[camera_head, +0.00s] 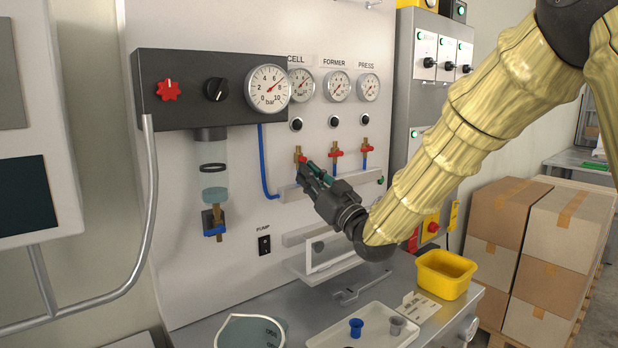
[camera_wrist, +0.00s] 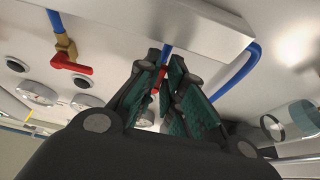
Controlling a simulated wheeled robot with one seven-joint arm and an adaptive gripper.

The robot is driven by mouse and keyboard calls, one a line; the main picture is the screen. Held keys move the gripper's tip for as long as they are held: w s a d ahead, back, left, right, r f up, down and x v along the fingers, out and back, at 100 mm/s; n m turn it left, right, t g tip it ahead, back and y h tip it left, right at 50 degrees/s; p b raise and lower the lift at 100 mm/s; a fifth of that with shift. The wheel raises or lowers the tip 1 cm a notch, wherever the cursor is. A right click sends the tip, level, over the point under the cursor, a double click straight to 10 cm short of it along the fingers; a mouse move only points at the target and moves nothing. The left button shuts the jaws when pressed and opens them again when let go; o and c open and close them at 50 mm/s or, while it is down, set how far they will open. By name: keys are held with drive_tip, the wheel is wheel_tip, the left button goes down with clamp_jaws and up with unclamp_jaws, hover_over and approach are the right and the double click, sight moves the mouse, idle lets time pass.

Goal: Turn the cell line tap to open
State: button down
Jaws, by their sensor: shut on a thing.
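The cell line tap (camera_head: 298,152) is a small brass valve with a red handle, on the panel below the gauge labelled CELL. My gripper (camera_head: 307,172) reaches it from below right, its green-padded fingers closed at the red handle. In the wrist view a bit of the red handle (camera_wrist: 155,84) shows between the fingers of my gripper (camera_wrist: 168,75). The fingers hide most of the handle, so its exact angle cannot be told. A blue pipe (camera_wrist: 167,47) runs past the fingertips.
The former tap (camera_head: 335,154) and press tap (camera_head: 366,147) stand to the right, with red handles. The former tap's handle (camera_wrist: 70,65) shows close by in the wrist view. A grey ledge (camera_head: 290,193) lies below the taps. A regulator with a clear bowl (camera_head: 214,178) hangs left.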

drive_tip(key=c, duration=1.5)
unclamp_jaws()
drive_tip(key=shift+c, duration=0.2)
drive_tip(key=shift+f, duration=0.1)
drive_tip(key=v, duration=1.2)
